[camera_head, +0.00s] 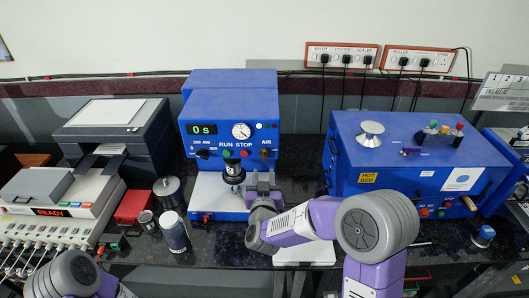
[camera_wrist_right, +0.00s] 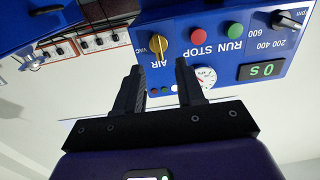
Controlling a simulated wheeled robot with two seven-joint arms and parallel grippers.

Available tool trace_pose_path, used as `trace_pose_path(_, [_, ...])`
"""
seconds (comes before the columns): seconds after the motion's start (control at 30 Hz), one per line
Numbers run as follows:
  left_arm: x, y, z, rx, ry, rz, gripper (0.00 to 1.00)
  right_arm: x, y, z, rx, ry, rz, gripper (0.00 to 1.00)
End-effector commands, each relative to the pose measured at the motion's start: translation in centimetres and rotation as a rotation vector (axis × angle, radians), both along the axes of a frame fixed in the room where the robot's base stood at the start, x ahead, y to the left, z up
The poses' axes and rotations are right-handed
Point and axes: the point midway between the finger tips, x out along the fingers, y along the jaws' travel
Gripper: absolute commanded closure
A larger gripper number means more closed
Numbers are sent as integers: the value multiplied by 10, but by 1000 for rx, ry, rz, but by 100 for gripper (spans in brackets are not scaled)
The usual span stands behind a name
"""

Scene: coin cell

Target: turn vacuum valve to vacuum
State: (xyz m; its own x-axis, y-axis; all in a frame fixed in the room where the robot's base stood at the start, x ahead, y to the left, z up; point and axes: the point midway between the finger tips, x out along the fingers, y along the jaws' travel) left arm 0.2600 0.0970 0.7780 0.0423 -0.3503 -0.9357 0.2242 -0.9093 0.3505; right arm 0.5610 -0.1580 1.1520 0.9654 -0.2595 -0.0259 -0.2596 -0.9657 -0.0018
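The vacuum valve is a small yellow knob (camera_wrist_right: 158,44) on the blue machine's front panel, between the labels AIR and VAC. In the right wrist view the panel appears upside down, and the knob's long axis lies along the AIR direction. In the head view the knob (camera_head: 265,153) is small, right of the STOP button. My right gripper (camera_head: 263,178) is in front of the machine, below the knob. In the right wrist view its two fingers (camera_wrist_right: 160,85) are apart with nothing between them, short of the knob. My left gripper is out of view; only its arm shows lower left.
The blue machine (camera_head: 230,105) has a display reading 0 s, a gauge (camera_head: 241,131) and RUN and STOP buttons. A blue hot box (camera_head: 400,150) stands right. A white plate (camera_head: 305,254) lies in front.

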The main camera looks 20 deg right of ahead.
Motion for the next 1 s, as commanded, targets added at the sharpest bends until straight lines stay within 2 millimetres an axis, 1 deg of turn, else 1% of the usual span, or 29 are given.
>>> trace_pose_path(0.03, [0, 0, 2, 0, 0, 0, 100, 1, -2, 10, -5, -19, -13, 62])
trace_pose_path(0.1, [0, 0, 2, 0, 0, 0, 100, 6, -4, 14, -9, -29, -21, 62])
trace_pose_path(0.17, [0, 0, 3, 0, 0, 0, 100, 13, -7, 13, -11, -29, -23, 62])
trace_pose_path(0.4, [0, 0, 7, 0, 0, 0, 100, 49, -17, 12, -9, -28, -20, 62])
trace_pose_path(0.6, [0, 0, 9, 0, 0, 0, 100, 68, -22, 12, -8, -26, -19, 62])
trace_pose_path(0.73, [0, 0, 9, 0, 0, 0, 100, 72, -23, 12, -9, -27, -18, 62])
trace_pose_path(0.97, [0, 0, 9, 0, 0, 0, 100, 72, -23, 12, -9, -27, -17, 62])
trace_pose_path(1.0, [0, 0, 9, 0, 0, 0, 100, 72, -23, 12, -8, -26, -17, 68])
